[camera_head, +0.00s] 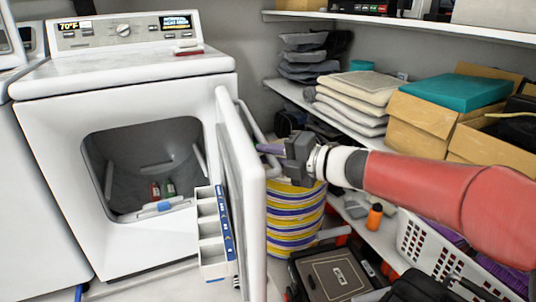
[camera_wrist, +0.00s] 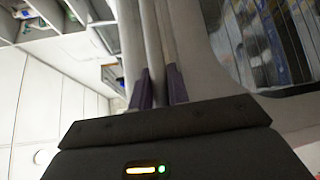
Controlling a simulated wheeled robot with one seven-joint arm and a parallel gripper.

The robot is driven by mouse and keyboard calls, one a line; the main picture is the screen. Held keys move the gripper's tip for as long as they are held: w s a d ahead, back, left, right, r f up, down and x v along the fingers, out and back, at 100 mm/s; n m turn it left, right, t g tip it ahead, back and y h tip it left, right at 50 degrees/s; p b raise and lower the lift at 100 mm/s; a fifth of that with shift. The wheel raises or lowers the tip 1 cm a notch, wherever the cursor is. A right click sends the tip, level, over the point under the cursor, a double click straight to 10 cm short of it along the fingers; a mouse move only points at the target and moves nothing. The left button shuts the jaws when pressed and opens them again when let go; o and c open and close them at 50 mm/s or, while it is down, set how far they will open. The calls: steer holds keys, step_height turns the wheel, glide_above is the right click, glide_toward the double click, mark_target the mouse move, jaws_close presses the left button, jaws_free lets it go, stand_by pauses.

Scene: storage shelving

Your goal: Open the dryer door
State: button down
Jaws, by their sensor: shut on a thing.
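The white dryer (camera_head: 130,130) stands at the left with its door (camera_head: 242,190) swung wide open, roughly edge-on to the head camera. The dark drum opening (camera_head: 140,160) is exposed, with a few small bottles inside. My gripper (camera_head: 270,149) is on the outer side of the door, at the handle (camera_head: 250,120). In the wrist view, the purple fingers of my gripper (camera_wrist: 160,88) are on either side of the pale handle bar (camera_wrist: 154,50), shut on it. The door's dark window (camera_wrist: 270,40) shows at the right there.
A white rack with compartments (camera_head: 210,228) stands below the opening, beside the door. Shelves on the right hold folded towels (camera_head: 355,95), cardboard boxes (camera_head: 435,115) and a white basket (camera_head: 430,250). A dark case (camera_head: 335,275) is on the floor.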

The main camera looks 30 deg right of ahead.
steer(key=c, duration=1.3)
jaws_free()
steer(key=shift+w, duration=0.1)
steer(key=shift+c, duration=0.2)
steer(key=v, duration=0.8)
